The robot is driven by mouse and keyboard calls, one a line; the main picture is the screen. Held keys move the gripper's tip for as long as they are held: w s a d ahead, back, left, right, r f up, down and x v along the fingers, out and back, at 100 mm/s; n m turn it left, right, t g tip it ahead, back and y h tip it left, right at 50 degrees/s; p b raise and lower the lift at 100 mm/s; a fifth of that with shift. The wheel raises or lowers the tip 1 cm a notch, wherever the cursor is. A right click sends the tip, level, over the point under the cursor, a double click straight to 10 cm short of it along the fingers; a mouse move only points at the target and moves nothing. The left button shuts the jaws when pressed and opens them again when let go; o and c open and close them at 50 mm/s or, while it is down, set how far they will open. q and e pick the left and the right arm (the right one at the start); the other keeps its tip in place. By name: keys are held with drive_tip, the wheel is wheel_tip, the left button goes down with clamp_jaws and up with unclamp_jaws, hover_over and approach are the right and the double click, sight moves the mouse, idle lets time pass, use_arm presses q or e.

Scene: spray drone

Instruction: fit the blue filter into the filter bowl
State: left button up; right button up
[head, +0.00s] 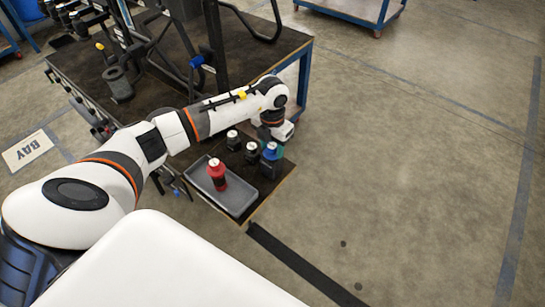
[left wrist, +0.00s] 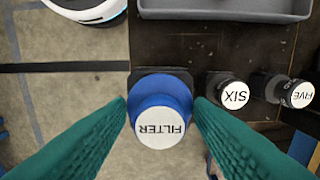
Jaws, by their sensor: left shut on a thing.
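The blue filter (left wrist: 178,92) has a round white top marked FILTER and shows upright between the green fingers of my left gripper (left wrist: 160,103), which is shut on it. In the head view the blue filter (head: 270,154) is at the bench's right corner, under my left wrist. A black square block shows beneath the filter; I cannot tell whether the filter still rests in it. I cannot pick out the filter bowl for certain. My right gripper is not in view.
A grey tray (head: 238,204) holds a red bottle (head: 217,177). A dark frame (head: 160,45) with a blue part stands on the bench. Floor to the right is clear.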

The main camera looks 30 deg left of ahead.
use_arm(q)
drive_tip(key=shift+r+p, duration=2)
drive_tip(key=shift+r, duration=0.85)
drive_tip(key=shift+r, duration=0.1)
drive_tip(key=shift+r+p, duration=2.1)
drive_tip(key=shift+r, duration=0.8)
